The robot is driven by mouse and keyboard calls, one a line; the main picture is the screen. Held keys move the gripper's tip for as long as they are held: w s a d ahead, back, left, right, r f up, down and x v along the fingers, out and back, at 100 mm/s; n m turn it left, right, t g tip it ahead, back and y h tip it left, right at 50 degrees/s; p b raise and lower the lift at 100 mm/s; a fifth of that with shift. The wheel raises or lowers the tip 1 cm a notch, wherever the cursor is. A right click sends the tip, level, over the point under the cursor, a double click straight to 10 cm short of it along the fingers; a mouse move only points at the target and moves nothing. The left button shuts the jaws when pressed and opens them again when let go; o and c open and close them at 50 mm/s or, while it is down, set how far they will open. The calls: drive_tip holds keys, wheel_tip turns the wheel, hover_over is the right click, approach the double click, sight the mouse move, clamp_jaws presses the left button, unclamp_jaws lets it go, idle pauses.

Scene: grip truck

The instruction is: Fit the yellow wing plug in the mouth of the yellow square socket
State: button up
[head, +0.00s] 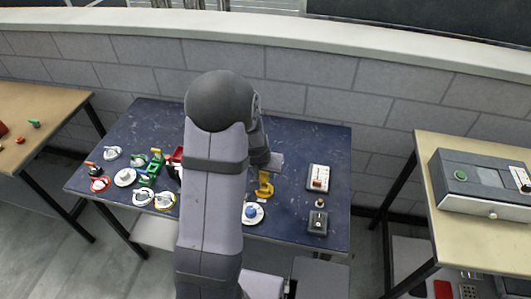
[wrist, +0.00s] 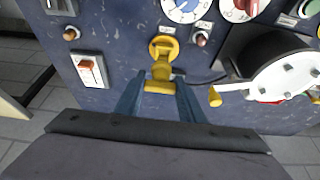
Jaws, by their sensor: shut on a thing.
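My gripper (wrist: 160,100) is shut on a yellow piece (wrist: 159,87), which looks like the wing plug, between its two blue-grey fingers in the wrist view. Just beyond it is a rounded yellow fitting (wrist: 163,44) with a dark opening, which looks like the socket. The held piece overlaps its near side in the picture; I cannot tell whether they touch or how far the plug is in. In the head view the yellow parts (head: 265,186) show as one upright shape just below my gripper (head: 274,167). The square mouth cannot be made out.
A white switch box (head: 318,177) and a dark box (head: 317,222) stand to the right on the blue table (head: 290,150). A white disc with a blue knob (head: 251,212) is close by. Several valves and dials crowd the left. My arm hides the middle.

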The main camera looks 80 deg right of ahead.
drive_tip(key=shift+w+d+r, duration=0.1)
drive_tip(key=shift+d+r, duration=0.1)
drive_tip(key=shift+d, duration=0.35)
drive_tip(key=shift+w+d+r, duration=0.1)
drive_tip(key=shift+d+r, duration=0.05)
drive_tip(key=shift+d, duration=0.35)
drive_tip(key=shift+f+b, duration=2.15)
drive_tip(key=shift+f, duration=0.35)
drive_tip(key=shift+f+b, duration=0.3)
drive_tip(key=shift+b, duration=0.1)
drive_tip(key=shift+f, duration=0.25)
drive_tip(key=shift+f+b, duration=0.9)
drive_tip(key=shift+b, duration=0.3)
idle(0.8)
drive_tip(key=o, duration=1.5)
